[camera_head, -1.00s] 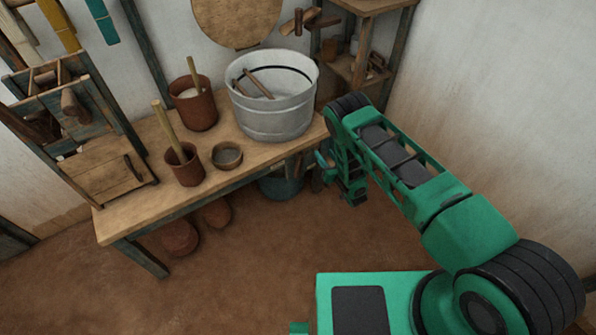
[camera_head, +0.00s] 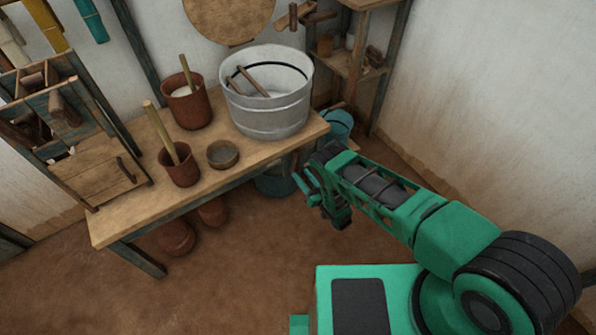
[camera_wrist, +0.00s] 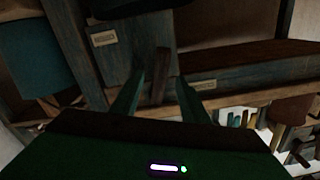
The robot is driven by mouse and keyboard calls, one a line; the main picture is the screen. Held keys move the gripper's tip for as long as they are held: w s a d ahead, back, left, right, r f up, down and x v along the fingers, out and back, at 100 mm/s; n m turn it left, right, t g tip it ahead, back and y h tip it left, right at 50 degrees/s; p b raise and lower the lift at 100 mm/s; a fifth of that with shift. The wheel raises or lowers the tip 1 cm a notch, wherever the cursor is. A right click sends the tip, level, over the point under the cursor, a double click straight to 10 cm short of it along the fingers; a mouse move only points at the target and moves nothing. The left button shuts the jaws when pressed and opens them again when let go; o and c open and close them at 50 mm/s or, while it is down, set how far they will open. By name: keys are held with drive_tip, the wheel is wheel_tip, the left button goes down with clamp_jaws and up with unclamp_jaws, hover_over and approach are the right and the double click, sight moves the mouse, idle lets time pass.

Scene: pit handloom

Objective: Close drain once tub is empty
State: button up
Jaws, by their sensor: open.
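A grey metal tub (camera_head: 268,118) stands upright at the right end of the wooden bench. Wooden sticks (camera_head: 250,80) lie in it; I cannot tell whether liquid is left inside. My gripper (camera_head: 308,188) is low in front of the bench's right end, below the tub. In the wrist view my gripper (camera_wrist: 158,98) is open, its two green fingers spread. A short brown wooden piece (camera_wrist: 160,62) shows between and beyond the fingertips, in front of a blue-grey beam; I cannot tell whether it is the drain's handle. No drain is clearly visible in the head view.
The bench (camera_head: 115,222) also holds two brown pots with sticks (camera_head: 190,108) and a small bowl (camera_head: 222,155). A blue bucket (camera_head: 338,122) stands beyond its right end. Another vessel (camera_head: 275,182) and round pots (camera_head: 176,238) sit underneath. The floor in front is clear.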

sight(296, 169)
drive_tip(key=shift+x, duration=2.2)
clamp_jaws()
drive_tip(key=shift+a, duration=0.1)
